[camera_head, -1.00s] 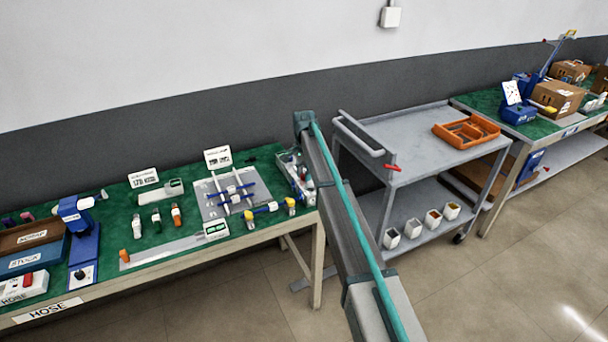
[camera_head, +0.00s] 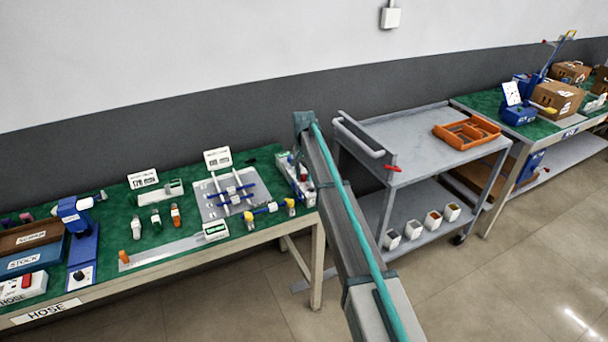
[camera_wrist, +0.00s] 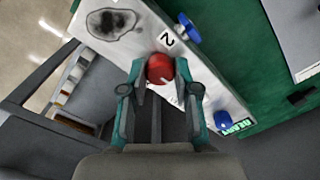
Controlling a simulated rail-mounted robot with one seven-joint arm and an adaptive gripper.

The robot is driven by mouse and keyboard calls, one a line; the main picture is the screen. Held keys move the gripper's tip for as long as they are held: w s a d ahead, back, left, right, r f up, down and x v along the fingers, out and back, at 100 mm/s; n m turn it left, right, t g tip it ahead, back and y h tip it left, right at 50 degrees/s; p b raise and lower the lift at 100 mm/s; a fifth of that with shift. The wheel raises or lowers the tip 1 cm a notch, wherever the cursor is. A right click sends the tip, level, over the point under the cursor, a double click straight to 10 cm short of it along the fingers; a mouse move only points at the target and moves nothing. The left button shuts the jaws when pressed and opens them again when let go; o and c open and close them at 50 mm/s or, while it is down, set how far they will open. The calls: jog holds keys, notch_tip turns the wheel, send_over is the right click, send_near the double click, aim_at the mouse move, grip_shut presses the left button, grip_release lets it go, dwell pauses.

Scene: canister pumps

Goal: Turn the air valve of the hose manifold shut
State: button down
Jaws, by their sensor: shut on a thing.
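The hose manifold is a long pale block (camera_wrist: 222,88) in the wrist view, set at a slant on the green bench top. A round red valve knob (camera_wrist: 160,68) sits on it near the label "2". My gripper (camera_wrist: 160,84) is shut on the red knob, with a finger at each side. A blue knob (camera_wrist: 187,28) stands just beyond it, and another blue part (camera_wrist: 215,121) lies toward the small green "READY" sign. In the head view the manifold (camera_head: 298,186) is at the right end of the hose bench. My gripper cannot be made out there.
A grey cart (camera_head: 385,130) with an orange tray (camera_head: 466,133) stands right of the bench, with a gap between. A board with blue fittings (camera_head: 240,205) lies left of the manifold. A dark-marked pale surface (camera_wrist: 113,22) is near my gripper.

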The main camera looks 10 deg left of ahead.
aim_at(304, 175)
jog(key=c, duration=0.8)
grip_release()
jog(key=shift+c, duration=0.2)
notch_tip(304, 175, up, 12)
